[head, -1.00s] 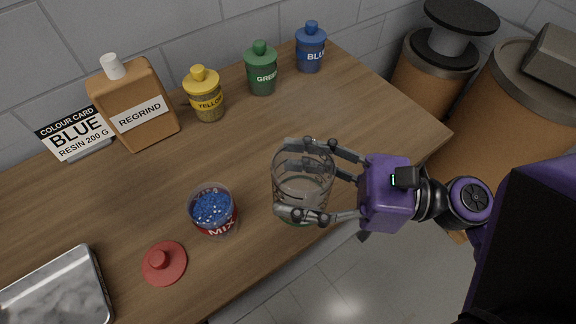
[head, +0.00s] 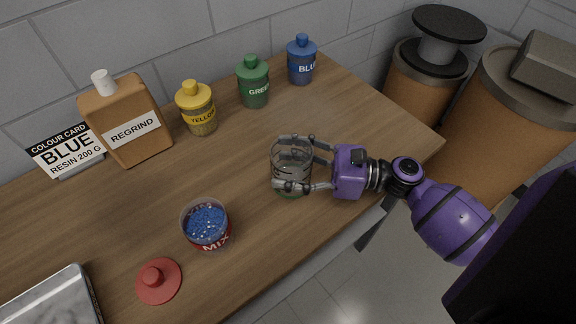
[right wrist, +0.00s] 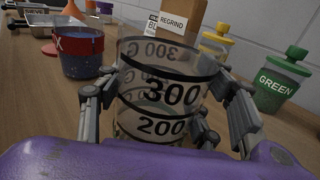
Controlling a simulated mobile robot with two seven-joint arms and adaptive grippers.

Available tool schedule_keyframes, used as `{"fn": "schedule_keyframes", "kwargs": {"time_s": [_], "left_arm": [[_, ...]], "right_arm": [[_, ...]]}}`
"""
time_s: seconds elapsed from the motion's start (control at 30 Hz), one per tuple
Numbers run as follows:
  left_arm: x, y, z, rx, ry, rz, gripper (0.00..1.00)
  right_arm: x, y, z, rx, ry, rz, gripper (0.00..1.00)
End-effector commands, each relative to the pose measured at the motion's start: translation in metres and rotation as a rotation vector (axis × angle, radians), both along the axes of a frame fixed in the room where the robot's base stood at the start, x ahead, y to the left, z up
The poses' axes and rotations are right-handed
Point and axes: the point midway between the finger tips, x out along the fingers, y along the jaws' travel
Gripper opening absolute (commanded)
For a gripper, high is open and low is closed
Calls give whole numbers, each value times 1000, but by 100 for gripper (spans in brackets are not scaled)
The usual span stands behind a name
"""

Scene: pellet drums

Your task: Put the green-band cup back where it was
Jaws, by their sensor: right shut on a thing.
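The green-band cup (head: 291,158) is clear and empty-looking, with a greenish tint at its base in the head view. In the right wrist view the cup (right wrist: 165,95) stands upright between the fingers and shows the marks 300 and 200. My right gripper (head: 292,165) is shut around its sides. The cup is over the right front part of the wooden table, at or just above the top; I cannot tell if it touches. My left gripper is not in view.
The MIX cup (head: 207,226) with blue pellets and a red lid (head: 158,280) are to the left. Yellow (head: 197,109), green (head: 253,82) and blue (head: 301,60) jars and the REGRIND bottle (head: 126,122) line the back. A metal tray (head: 88,285) is front left. Table between is clear.

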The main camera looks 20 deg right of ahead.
Motion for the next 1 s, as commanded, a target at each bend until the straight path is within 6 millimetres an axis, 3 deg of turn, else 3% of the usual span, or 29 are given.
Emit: {"fn": "schedule_keyframes", "kwargs": {"time_s": [0.5, 0.53, 0.63, 1.0], "left_arm": [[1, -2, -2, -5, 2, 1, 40], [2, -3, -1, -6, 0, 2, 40], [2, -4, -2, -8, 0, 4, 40], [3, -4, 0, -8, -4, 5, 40]], "right_arm": [[0, 0, -16, 0, 0, 0, 33], [0, 0, -15, 0, -1, 0, 65], [0, 0, -14, -1, -2, 0, 78], [0, 0, -12, -1, -3, 0, 80]]}}
